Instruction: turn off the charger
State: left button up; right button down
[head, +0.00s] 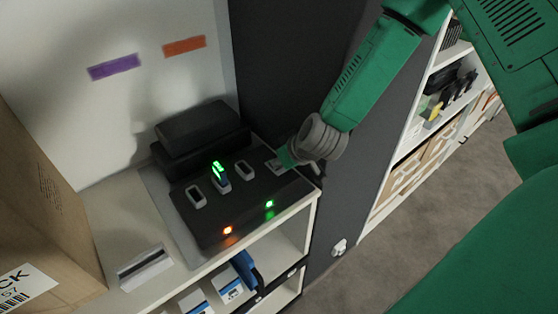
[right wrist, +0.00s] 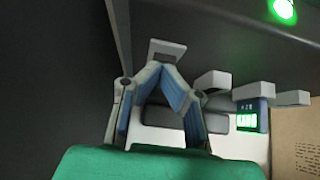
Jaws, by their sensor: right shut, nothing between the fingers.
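The charger (head: 245,222) is a dark, sloped box on the shelf, with a row of light-rimmed slots. A battery with lit green bars (head: 220,179) stands in one slot; it also shows in the right wrist view (right wrist: 250,117). An orange-red light (head: 227,230) and a green light (head: 269,203) glow on the charger's front part. My right gripper (head: 281,163) is at the charger's right end, by the last slot. In the right wrist view its fingertips (right wrist: 161,68) are together and empty, close to a light-rimmed slot (right wrist: 167,47). I cannot tell whether they touch it. My left gripper is out of view.
A cardboard box (head: 45,190) stands left of the charger. A dark block (head: 200,130) sits behind it. A dark upright panel (head: 292,65) rises behind my right gripper. A blue-handled item (head: 245,271) is on the shelf below. Open floor (head: 440,190) lies to the right.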

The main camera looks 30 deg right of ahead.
jog(key=shift+s+f+b, duration=0.1)
jog(key=shift+f+b, duration=0.3)
jog(key=shift+b, duration=0.25)
jog(key=shift+r, duration=0.2)
jog(key=shift+w+r+p, duration=0.4)
jog(key=shift+w+p, duration=0.2)
jog(key=shift+w, duration=0.15)
